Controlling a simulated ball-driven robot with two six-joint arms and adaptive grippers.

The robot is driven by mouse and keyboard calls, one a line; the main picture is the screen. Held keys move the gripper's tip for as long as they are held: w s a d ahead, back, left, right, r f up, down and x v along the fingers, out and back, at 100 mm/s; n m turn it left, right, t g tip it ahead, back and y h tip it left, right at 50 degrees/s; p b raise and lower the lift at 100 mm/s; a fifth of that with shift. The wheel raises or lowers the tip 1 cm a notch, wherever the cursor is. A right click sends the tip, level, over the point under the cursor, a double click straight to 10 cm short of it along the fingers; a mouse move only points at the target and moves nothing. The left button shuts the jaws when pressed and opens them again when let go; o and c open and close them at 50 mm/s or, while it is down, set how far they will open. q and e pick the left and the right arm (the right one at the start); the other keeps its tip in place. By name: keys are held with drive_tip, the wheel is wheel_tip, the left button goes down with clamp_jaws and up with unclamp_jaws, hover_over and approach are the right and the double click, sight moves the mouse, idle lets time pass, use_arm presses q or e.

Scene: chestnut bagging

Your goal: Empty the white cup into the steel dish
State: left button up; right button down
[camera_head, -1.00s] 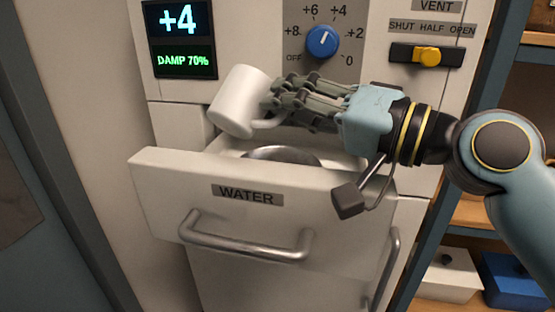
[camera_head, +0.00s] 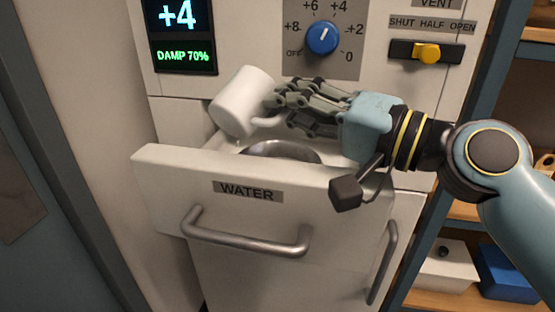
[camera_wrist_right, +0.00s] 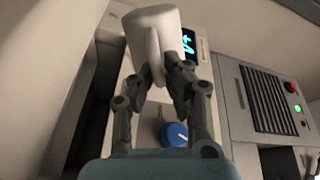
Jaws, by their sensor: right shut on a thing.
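The white cup (camera_head: 241,101) is held above the open drawer marked WATER, tilted with its lower end toward the drawer's left side. My right gripper (camera_head: 275,105) comes in from the right and is shut on the cup's handle side. The cup also shows in the right wrist view (camera_wrist_right: 155,38), between the fingers of my right gripper (camera_wrist_right: 165,75). The steel dish (camera_head: 283,151) sits inside the drawer, below and to the right of the cup. The drawer front hides its lower part. The cup's inside is hidden, and I cannot tell whether liquid is flowing. My left gripper is not in view.
The open drawer's front (camera_head: 260,190) with its metal handle (camera_head: 245,240) stands before the dish. Behind are a blue dial (camera_head: 322,38), a yellow vent slider (camera_head: 426,53) and a display (camera_head: 180,38). Shelves with a white box (camera_head: 446,268) and a blue box (camera_head: 508,275) are at right.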

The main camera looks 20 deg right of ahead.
drive_tip(key=shift+d+r, duration=0.1)
drive_tip(key=shift+r, duration=0.05)
drive_tip(key=shift+d+m, duration=0.1)
drive_tip(key=shift+m, duration=0.2)
drive_tip(key=shift+w+d+r+m+p, duration=0.15)
drive_tip(key=shift+w+d+m+p, duration=0.05)
drive_tip(key=shift+d+m+p, duration=0.55)
drive_tip(key=shift+w+d+f+m, duration=0.15)
drive_tip(key=shift+w+f+m, duration=0.05)
drive_tip(key=shift+m, duration=0.05)
drive_tip(key=shift+a+f+m, duration=0.2)
drive_tip(key=shift+m, duration=0.1)
idle(0.4)
drive_tip(key=shift+w+d+f+m, duration=0.1)
drive_tip(key=shift+w+f+m, duration=0.1)
drive_tip(key=shift+m, duration=0.1)
drive_tip(key=shift+r+m+p, duration=0.1)
drive_tip(key=shift+m+p, duration=0.3)
drive_tip(key=shift+w+d+r+m+t+p, duration=0.15)
drive_tip(key=shift+w+d+m+t+p, duration=0.15)
drive_tip(key=shift+d+m+p, duration=0.25)
idle(0.5)
drive_tip(key=shift+d+m, duration=0.1)
drive_tip(key=shift+m, duration=0.45)
